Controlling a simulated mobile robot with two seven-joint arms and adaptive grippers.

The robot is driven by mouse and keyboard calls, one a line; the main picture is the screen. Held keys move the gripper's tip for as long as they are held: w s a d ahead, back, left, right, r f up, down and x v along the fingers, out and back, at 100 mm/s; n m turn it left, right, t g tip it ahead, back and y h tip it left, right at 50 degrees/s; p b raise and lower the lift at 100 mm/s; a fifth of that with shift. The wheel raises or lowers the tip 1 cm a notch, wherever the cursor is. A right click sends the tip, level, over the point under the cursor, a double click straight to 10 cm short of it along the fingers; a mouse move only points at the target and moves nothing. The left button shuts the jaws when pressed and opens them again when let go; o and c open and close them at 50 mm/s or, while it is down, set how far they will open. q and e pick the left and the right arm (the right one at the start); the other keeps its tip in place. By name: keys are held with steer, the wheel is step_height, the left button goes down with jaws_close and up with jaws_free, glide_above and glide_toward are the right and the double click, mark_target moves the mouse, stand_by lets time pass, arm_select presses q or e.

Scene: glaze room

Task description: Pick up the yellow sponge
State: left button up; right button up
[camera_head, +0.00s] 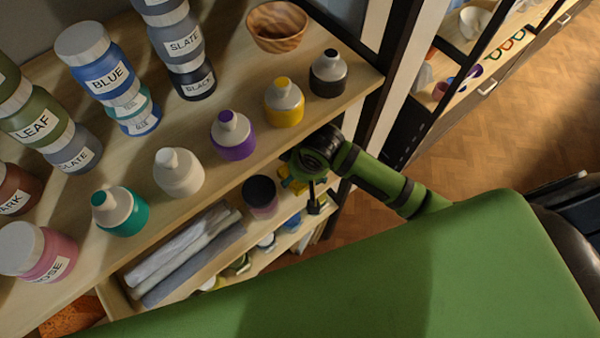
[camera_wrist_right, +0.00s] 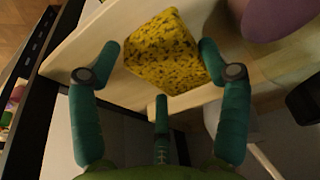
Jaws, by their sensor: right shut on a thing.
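The yellow sponge (camera_wrist_right: 165,52), speckled with dark spots, sits between the teal fingers of my right gripper (camera_wrist_right: 158,72). The gripper is shut on it, with one finger at each side and a third below it in the right wrist view. In the head view my right gripper (camera_head: 314,186) reaches in at the lower shelf, and a little of the sponge (camera_head: 291,184) shows beside it, mostly hidden. The wooden shelf board lies behind the sponge in the wrist view; I cannot tell whether they touch. My left gripper is not in view.
A dark-topped mauve cup (camera_head: 261,197) stands close left of the gripper. Folded grey cloths (camera_head: 185,258) lie farther left. The upper shelf (camera_head: 300,132) above holds several bottles, paint jars and a wooden bowl (camera_head: 277,27). A dark post (camera_head: 393,80) stands to the right.

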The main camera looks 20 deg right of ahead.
steer(key=s+d+b, duration=0.1)
steer(key=s, duration=0.3)
steer(key=s+d+b, duration=0.1)
steer(key=s+d, duration=0.1)
steer(key=s, duration=0.3)
steer(key=s+d+b, duration=0.2)
steer(key=s, duration=0.3)
steer(key=shift+d+r, duration=0.1)
steer(key=shift+r, duration=0.05)
steer(key=s+p, duration=0.1)
steer(key=s+d, duration=0.1)
steer(key=s, duration=0.1)
steer(key=shift+r+p, duration=0.2)
steer(key=shift+p, duration=0.2)
steer(key=shift+w, duration=0.1)
steer(key=shift+c, duration=0.5)
